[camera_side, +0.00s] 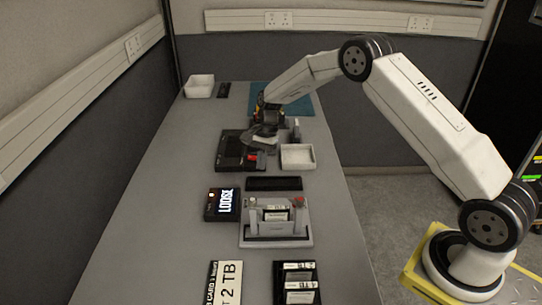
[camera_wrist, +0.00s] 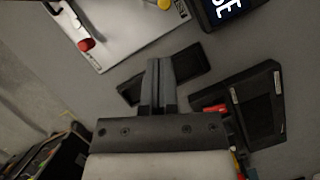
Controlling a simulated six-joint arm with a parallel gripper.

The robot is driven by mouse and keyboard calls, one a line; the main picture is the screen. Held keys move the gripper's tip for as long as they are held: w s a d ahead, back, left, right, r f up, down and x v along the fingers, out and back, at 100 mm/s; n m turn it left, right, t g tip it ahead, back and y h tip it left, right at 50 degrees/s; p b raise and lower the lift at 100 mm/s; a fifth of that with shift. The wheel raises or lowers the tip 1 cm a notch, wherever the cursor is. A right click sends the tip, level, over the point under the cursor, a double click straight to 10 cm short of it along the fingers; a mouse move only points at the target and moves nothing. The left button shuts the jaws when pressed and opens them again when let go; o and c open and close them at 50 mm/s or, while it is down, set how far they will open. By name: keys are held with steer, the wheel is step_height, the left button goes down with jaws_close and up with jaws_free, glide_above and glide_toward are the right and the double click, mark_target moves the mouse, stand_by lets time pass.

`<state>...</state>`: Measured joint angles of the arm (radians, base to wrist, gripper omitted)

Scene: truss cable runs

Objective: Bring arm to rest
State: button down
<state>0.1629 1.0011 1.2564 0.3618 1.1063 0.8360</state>
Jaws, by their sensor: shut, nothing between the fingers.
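My gripper (camera_side: 262,132) is at the end of my arm over the far half of the grey table, close to a black device with a red part (camera_side: 226,152). In the wrist view my gripper (camera_wrist: 157,64) has its two fingers together, with nothing between them. The black device (camera_wrist: 262,105) shows there to the right of the fingers. A flat black strip (camera_wrist: 188,66) lies below and beyond the fingertips; it also shows in the side view (camera_side: 273,184). In the side view I cannot make out the fingertips clearly.
A grey fixture (camera_side: 262,240) with upright posts stands nearer the camera, beside a box reading "LOOSE" (camera_side: 222,205). A white tray (camera_side: 298,156) sits right of the black device. A black rack (camera_side: 296,284) and a "2 TB" card (camera_side: 224,283) lie at the near end. A white bin (camera_side: 199,86) stands far left.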

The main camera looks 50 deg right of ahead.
steer(key=s+a+r+n+t+h, duration=0.1)
steer(key=s+r+n, duration=0.2)
steer(key=s, duration=0.5)
steer(key=s+a+r+n+t+h, duration=0.1)
steer(key=s+r+n, duration=0.1)
steer(key=s+n, duration=0.4)
steer(key=s+a+r+n+t+h, duration=0.1)
steer(key=s+r+n+t+h, duration=0.1)
steer(key=s, duration=0.9)
steer(key=r+n, duration=0.1)
steer(key=n, duration=0.1)
steer(key=shift+s+r+n, duration=0.2)
steer(key=shift+r+n, duration=0.1)
steer(key=shift+n, duration=0.1)
steer(key=shift+w, duration=0.15)
